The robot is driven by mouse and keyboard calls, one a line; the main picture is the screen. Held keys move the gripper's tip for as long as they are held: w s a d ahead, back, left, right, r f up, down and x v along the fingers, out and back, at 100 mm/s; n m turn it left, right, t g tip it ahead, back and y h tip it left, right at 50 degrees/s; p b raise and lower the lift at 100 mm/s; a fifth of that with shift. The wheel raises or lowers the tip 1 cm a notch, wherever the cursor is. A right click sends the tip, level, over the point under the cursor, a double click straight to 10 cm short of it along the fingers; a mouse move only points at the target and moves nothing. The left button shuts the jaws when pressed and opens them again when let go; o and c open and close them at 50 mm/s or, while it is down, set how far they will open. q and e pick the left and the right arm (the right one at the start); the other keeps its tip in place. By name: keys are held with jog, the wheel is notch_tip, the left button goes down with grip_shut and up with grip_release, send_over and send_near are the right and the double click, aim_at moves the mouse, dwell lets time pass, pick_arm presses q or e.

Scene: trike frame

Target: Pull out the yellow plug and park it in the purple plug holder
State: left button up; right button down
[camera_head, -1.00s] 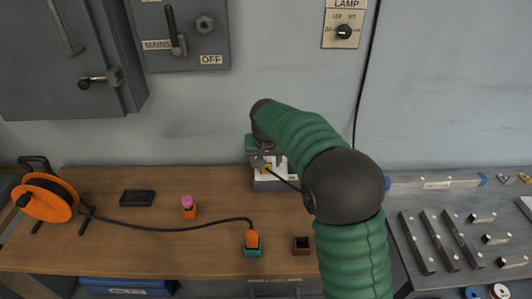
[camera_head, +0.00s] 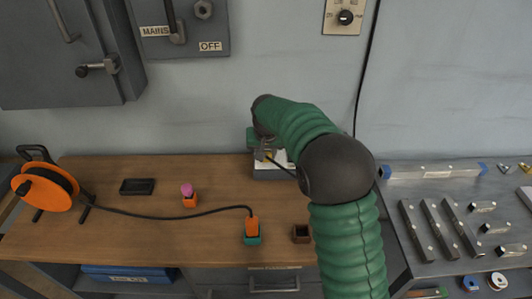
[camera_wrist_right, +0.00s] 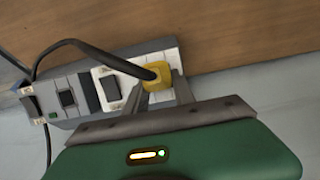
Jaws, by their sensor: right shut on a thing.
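The yellow plug (camera_wrist_right: 157,76) sits at the end of the light-coloured power strip (camera_wrist_right: 62,108), against the strip's face, with a black cable leaving it. It also shows small in the head view (camera_head: 268,157). My right gripper (camera_wrist_right: 160,91) is shut on the yellow plug, one finger on each side; in the head view the gripper (camera_head: 262,154) is partly hidden by my green arm. A small dark brown square holder (camera_head: 301,234) stands empty at the bench's front; I see no clearly purple holder. My left gripper is not in view.
An orange plug (camera_head: 251,224) stands in a teal holder (camera_head: 252,239); its cable runs to an orange reel (camera_head: 45,188). A pink-topped item sits in an orange holder (camera_head: 190,202). A black tray (camera_head: 137,187) lies at left. Metal bars lie on the right-hand table (camera_head: 390,200).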

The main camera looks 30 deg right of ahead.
aim_at(267, 156)
jog(key=shift+s+r, duration=0.1)
jog(key=shift+s+a+r+p, duration=0.4)
jog(key=shift+s+a+r, duration=0.15)
jog(key=shift+s+r, duration=0.35)
jog(key=shift+s+a+r+p, duration=0.45)
jog(key=shift+s+r, duration=0.25)
jog(key=shift+r, duration=0.25)
